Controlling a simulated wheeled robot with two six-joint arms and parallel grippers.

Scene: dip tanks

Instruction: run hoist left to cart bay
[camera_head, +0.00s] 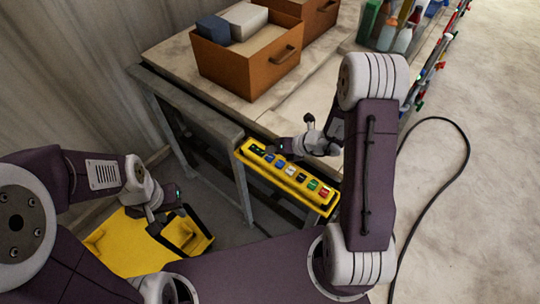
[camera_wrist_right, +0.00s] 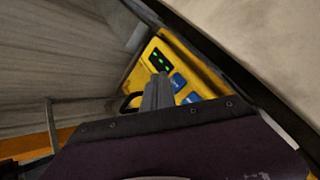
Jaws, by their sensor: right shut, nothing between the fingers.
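A yellow control box (camera_head: 250,161) with a row of coloured buttons hangs along the table's front edge. It has blue, white, yellow, green and red buttons and a dark display with green marks at its far left end. My right gripper (camera_head: 271,150) is shut and empty, with its tips over the left part of the box. In the right wrist view the shut fingers (camera_wrist_right: 160,82) point at the box (camera_wrist_right: 178,52), beside a blue button and below the display. Contact cannot be told. My left gripper (camera_head: 166,212) is low at the left, over a yellow body; its jaw opening is unclear. No hoist or cart bay is recognizable.
The yellow body (camera_head: 125,245) stands on the floor at lower left. An orange-brown bin (camera_head: 255,75) with blue and grey blocks sits on the table (camera_head: 190,72). Bottles (camera_head: 388,35) stand at the back right. A black cable (camera_head: 466,150) lies on the open floor at right.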

